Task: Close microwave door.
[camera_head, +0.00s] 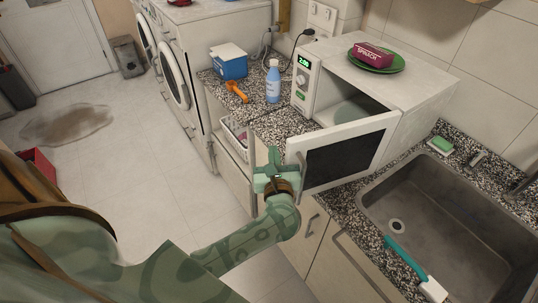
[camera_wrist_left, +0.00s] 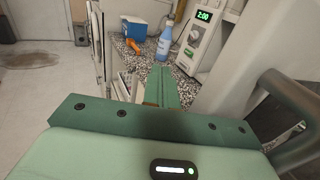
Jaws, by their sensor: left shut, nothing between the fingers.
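The white microwave (camera_head: 400,95) stands on the speckled counter with its door (camera_head: 345,150) swung open toward me. The door has a dark window and a grey handle (camera_head: 303,172) at its free left edge. My left gripper (camera_head: 272,157) is shut and empty, just left of the handle; I cannot tell whether it touches. In the left wrist view the shut fingers (camera_wrist_left: 162,86) point toward the counter. The dark handle (camera_wrist_left: 292,108) shows at the right there, and the microwave's control panel (camera_wrist_left: 200,40) lies beyond. My right gripper is not in view.
A red box on a green plate (camera_head: 385,66) sits on top. The sink (camera_head: 440,215) is at right; washing machines (camera_head: 185,70) are at the back left.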

